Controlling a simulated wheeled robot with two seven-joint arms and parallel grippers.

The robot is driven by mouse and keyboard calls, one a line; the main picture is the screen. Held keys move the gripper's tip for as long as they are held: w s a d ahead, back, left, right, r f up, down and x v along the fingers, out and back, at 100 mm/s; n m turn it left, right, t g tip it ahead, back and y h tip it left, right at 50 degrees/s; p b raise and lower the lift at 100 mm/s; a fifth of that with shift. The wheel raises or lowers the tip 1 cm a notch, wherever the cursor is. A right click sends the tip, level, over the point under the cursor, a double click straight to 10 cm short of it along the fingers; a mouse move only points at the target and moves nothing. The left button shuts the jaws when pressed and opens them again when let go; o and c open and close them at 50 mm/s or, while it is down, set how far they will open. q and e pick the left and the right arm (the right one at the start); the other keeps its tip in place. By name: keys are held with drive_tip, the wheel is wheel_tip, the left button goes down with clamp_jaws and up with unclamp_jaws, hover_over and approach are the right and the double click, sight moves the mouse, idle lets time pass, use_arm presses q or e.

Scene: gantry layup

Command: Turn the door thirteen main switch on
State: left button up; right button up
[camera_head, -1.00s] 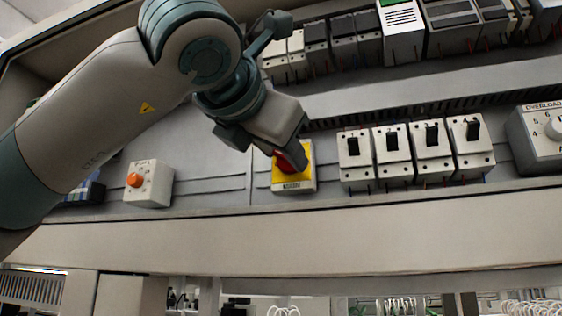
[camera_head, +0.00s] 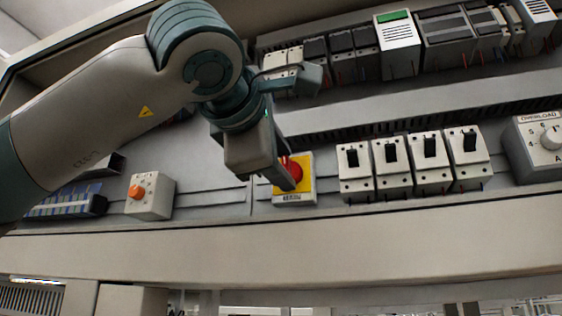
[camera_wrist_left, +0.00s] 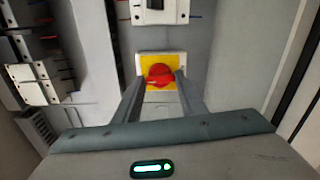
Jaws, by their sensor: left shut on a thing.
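The main switch (camera_head: 304,185) is a yellow plate on a pale box with a red rotary knob (camera_wrist_left: 159,76), low in the panel. A label under the knob is too small to read surely. My left gripper (camera_head: 290,180) is at the switch, and its fingers stand on either side of the red knob, shut on it. In the head view the fingers hide part of the knob. In the left wrist view (camera_wrist_left: 160,84) the knob shows between the two fingertips. My right gripper is not in view.
Several breakers with black toggles (camera_head: 430,147) stand right of the switch, with an overload dial (camera_head: 550,138) beyond. A box with an orange knob (camera_head: 137,191) is to the left. More modules (camera_head: 398,40) line the upper rail. A ledge (camera_head: 300,245) runs below.

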use_arm(q)
drive_tip(key=shift+m, duration=0.8)
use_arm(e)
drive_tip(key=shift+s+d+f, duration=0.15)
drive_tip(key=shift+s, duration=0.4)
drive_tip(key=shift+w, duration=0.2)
use_arm(q)
drive_tip(key=o, duration=1.1)
drive_tip(key=shift+c, duration=0.2)
drive_tip(key=shift+s, duration=0.1)
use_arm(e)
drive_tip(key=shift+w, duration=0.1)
